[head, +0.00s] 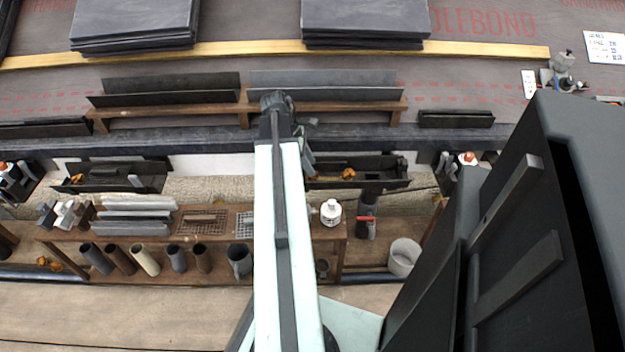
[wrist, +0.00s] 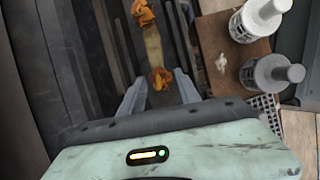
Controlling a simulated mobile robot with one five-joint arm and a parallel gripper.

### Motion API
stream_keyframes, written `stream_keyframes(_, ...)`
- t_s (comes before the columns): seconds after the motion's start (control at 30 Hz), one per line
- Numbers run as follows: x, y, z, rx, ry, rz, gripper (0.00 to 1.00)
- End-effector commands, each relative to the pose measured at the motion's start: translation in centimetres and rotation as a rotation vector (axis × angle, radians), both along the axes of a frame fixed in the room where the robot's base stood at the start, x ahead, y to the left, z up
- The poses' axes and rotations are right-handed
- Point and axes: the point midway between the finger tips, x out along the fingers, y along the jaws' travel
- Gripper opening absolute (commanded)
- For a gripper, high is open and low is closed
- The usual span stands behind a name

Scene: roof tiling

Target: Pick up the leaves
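Orange-brown leaves lie in a dark gutter trough. In the wrist view one clump (wrist: 160,79) shows between my gripper's fingertips (wrist: 160,76), with space on both sides. Another clump (wrist: 142,14) lies farther along the trough. My gripper is open and points into the trough; whether it touches the leaves I cannot tell. In the head view my arm hides most of the gripper. A leaf clump (head: 348,174) shows in the right trough (head: 375,183), another (head: 77,178) in the left trough (head: 108,184). More leaves (head: 48,264) lie at the lower left.
A wooden shelf (head: 150,236) with several pipe pieces and a white bottle-like part (head: 330,212) stands below the eave. A white bucket (head: 404,257) is at its right. Slate stacks (head: 135,22) lie up the roof. Slotted parts (wrist: 258,18) are right of my gripper.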

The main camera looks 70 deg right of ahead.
Motion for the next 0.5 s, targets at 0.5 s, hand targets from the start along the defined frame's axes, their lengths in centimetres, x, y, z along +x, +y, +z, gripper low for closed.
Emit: stream_keyframes(0.5, -1.6, -0.7, -4.8, 0.000, 0.000, -0.001, 0.39)
